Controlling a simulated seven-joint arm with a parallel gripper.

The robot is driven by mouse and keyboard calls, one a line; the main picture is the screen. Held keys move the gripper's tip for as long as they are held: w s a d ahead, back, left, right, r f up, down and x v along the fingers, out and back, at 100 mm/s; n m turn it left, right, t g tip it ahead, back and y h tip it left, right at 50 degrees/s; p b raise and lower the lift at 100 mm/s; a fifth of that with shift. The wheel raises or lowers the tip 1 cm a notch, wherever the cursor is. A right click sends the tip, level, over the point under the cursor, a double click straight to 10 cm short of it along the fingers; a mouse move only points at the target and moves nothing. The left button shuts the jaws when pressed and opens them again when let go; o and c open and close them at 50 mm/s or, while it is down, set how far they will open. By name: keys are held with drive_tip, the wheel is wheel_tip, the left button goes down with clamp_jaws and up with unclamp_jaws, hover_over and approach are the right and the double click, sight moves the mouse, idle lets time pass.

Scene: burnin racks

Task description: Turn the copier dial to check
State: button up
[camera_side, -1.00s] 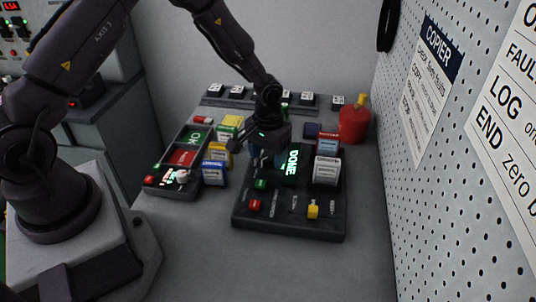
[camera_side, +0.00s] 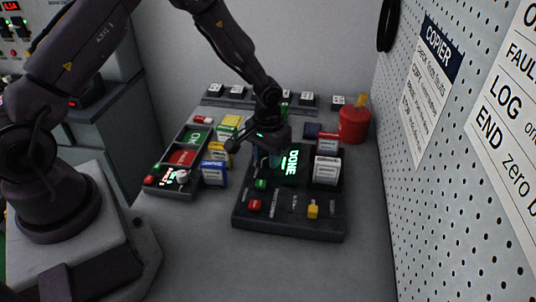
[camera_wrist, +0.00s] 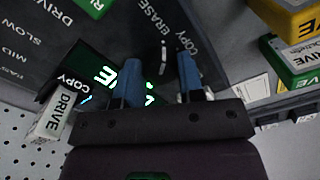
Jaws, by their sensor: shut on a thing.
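The copier (camera_side: 285,226) is a dark box on the bench in the side view, with a lit green DONE screen (camera_side: 292,162). My gripper (camera_side: 264,158) is low over its left rear part. In the wrist view, my gripper (camera_wrist: 160,82) has blue fingers on both sides of a dark dial (camera_wrist: 163,58) with a white mark, and it is shut on it. Printed words COPY and ERASE run beside the dial. The fingers and hand hide much of the dial, and I cannot tell which setting it points to.
White-labelled drives (camera_side: 326,170) stand in the copier's right side. A red can (camera_side: 353,124) stands behind right. The pegboard wall (camera_side: 400,180) bounds the right; the front bench is clear.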

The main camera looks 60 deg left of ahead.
drive_tip(key=m, duration=1.3)
drive_tip(key=shift+m, duration=2)
drive_tip(key=o, duration=0.9)
drive_tip(key=shift+r, duration=0.1)
wheel_tip(320, 180, up, 13)
